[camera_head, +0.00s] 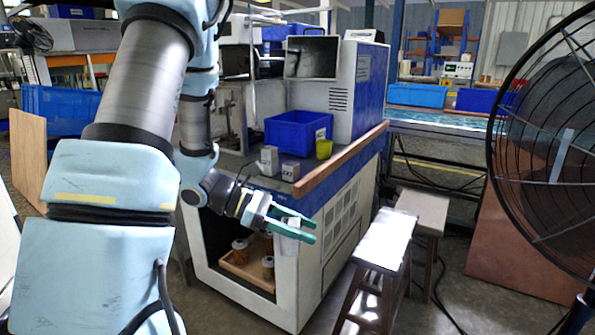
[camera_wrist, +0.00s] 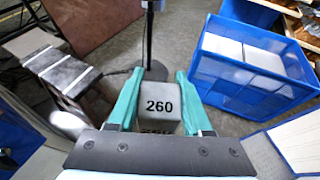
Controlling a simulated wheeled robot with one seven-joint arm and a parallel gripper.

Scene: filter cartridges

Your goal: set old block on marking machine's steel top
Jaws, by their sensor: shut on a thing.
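My gripper (camera_head: 310,230) has teal fingers shut on a grey block marked 260 (camera_wrist: 160,103). In the head view the block (camera_head: 288,226) shows only as a pale patch between the fingers. It is held in the air in front of the white and blue machine (camera_head: 345,225), below the level of its top. Two small grey blocks, a left one (camera_head: 268,159) and a right one (camera_head: 290,170), stand on that top near its front edge. I cannot tell which part of the top is steel.
A blue bin (camera_head: 297,131) and a yellow-green cup (camera_head: 323,149) stand on the machine top. A wooden bar (camera_head: 340,162) runs along its right edge. A wooden tray (camera_head: 245,268) with cartridges sits in the opening below. Stools (camera_head: 385,240) and a large fan (camera_head: 550,140) stand right.

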